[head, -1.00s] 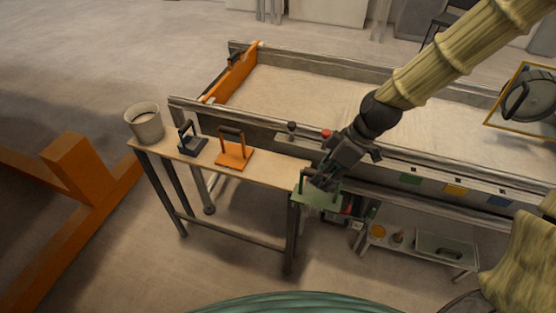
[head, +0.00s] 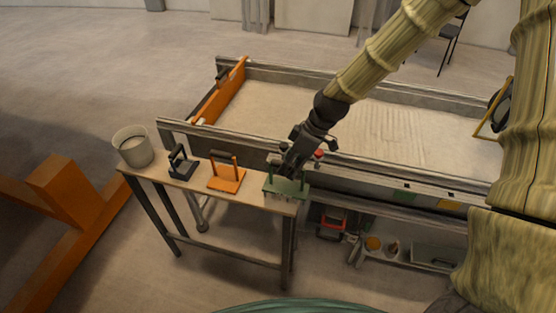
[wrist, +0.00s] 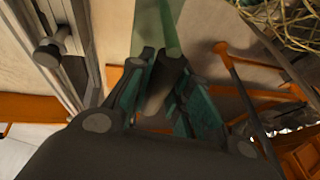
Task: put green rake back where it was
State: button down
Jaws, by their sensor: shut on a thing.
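The green rake (head: 287,188) is a flat green plate with a handle on top and short teeth below its front edge. My gripper (head: 285,170) is shut on the rake's handle from above. The rake is at the right end of the narrow wooden side table (head: 196,182), to the right of an orange tool. I cannot tell whether its teeth touch the tabletop. In the wrist view, the green rake (wrist: 172,28) shows beyond the fingers (wrist: 160,90), and its handle is mostly hidden between them.
On the side table stand an orange handled tool (head: 227,180), a dark handled tool (head: 182,165) and a grey bucket (head: 133,147). The sandbed (head: 270,110) lies behind, with an orange board at its left end. A red knob (head: 319,154) is close to my gripper.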

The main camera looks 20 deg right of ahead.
jog(key=shift+w+a+f+p, duration=0.3)
jog(key=shift+w+f+p, duration=0.35)
jog(key=shift+w, duration=0.3)
jog(key=shift+w+a+f+p, duration=0.35)
jog(key=shift+w+f+p, duration=0.3)
jog(key=shift+w, duration=0.35)
jog(key=shift+w+a+f+p, duration=0.3)
jog(key=shift+w+f+p, duration=0.25)
jog(key=shift+w+f, duration=0.3)
jog(key=shift+w, duration=0.1)
jog(key=c, duration=1.3)
grip_release()
jog(key=shift+r, duration=0.15)
jog(key=b+v, duration=0.4)
jog(key=v, duration=0.8)
